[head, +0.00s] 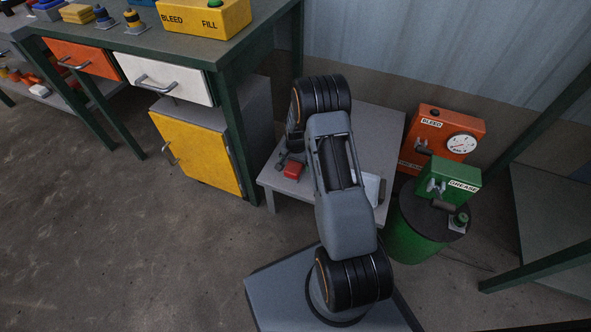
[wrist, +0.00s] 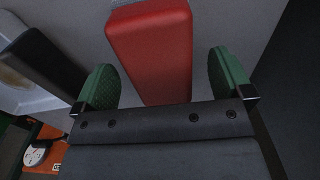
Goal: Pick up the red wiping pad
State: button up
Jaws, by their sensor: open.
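The red wiping pad (wrist: 150,48) is a red block with rounded edges, close up in the wrist view. My gripper (wrist: 165,82) is open there, with one green fingertip on each side of the pad's near end. Gaps show between the fingertips and the pad. The pad's near end is partly hidden behind the dark gripper body. In the head view the red pad (head: 293,171) lies on the low grey table (head: 385,135), at its left part. My gripper (head: 287,160) is small and partly hidden by my arm there.
A white tray (head: 371,188) lies on the low table, right of my arm. An orange box (head: 445,130) marked BLEED with a gauge stands behind it. A green GREASE box (head: 447,180) sits on a green drum. A yellow-doored cabinet (head: 197,150) stands left; floor in front is clear.

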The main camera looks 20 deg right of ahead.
notch_tip(320, 180, down, 2)
jog(key=shift+f, duration=0.15)
jog(key=shift+c, duration=0.4)
jog(key=c, duration=1)
jog(key=shift+r, duration=0.55)
notch_tip(320, 180, up, 2)
jog(key=shift+r+p, duration=0.15)
jog(key=shift+p, duration=0.4)
jog(key=s+r+p, duration=0.1)
jog(key=r, duration=0.1)
jog(key=s+a+r+p, duration=0.1)
jog(key=s+r, duration=0.1)
jog(key=s+r+p, duration=0.1)
jog(key=s+r, duration=0.1)
jog(key=r, duration=0.1)
jog(key=shift+a+p, duration=0.3)
jog(key=s+a+r, duration=0.1)
jog(key=s, duration=0.1)
jog(key=s+r+p, duration=0.1)
jog(key=s, duration=0.2)
jog(key=s+a+p, duration=0.1)
jog(key=s, duration=0.2)
jog(key=shift+s+a+r, duration=0.25)
jog(key=shift+a+r, duration=0.05)
jog(key=shift+r, duration=0.1)
